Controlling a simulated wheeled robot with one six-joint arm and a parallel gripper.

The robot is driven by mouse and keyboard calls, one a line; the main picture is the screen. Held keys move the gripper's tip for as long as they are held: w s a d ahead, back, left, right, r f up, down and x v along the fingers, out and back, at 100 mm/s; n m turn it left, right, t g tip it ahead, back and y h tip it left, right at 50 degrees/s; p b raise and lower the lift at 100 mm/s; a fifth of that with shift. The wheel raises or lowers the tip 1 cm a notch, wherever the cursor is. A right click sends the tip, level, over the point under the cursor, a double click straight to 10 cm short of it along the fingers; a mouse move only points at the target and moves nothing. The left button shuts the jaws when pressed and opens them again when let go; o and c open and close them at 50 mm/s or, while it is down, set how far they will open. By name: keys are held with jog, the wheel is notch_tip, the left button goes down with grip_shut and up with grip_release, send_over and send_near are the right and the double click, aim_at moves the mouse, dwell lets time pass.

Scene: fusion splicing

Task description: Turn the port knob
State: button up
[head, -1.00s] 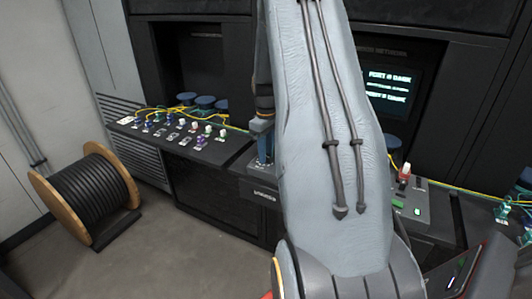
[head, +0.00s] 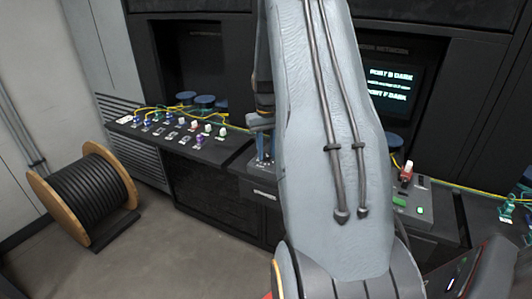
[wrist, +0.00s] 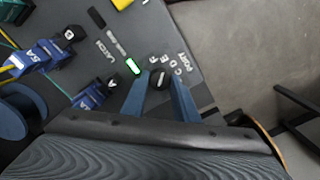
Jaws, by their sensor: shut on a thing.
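The port knob (wrist: 160,79) is a small dark round knob with a pale mark, on a grey panel (wrist: 195,50) in the wrist view. White letters, including C, D, E and F, and the word PORT stand around it. My gripper (wrist: 160,82) has its two blue fingers on either side of the knob, shut on it. In the head view my gripper (head: 264,147) is at the console, partly behind my arm; the knob is hidden there.
A green-lit button (wrist: 133,66) and blue connectors (wrist: 43,58) with cables are close to the knob. A screen (head: 390,88) shows lines about dark ports. A panel of coloured connectors (head: 180,130) lies left, a cable spool (head: 88,195) on the floor.

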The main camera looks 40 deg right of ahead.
aim_at(267, 154)
jog(key=m+b, duration=0.1)
jog(key=m, duration=0.3)
jog(key=shift+w+m, duration=0.1)
jog(key=shift+m, duration=0.2)
jog(key=m, duration=0.3)
jog(key=shift+m+b, duration=0.3)
jog(key=shift+b, duration=0.05)
jog(key=m, duration=0.4)
jog(key=shift+b, duration=0.4)
jog(key=m, duration=0.4)
jog(key=shift+r+m+b, duration=0.1)
jog(key=shift+m+b, duration=0.2)
jog(key=shift+b, duration=0.1)
jog(key=o, duration=1.1)
jog(key=shift+r+b, duration=1.1)
jog(key=shift+r, duration=2.8)
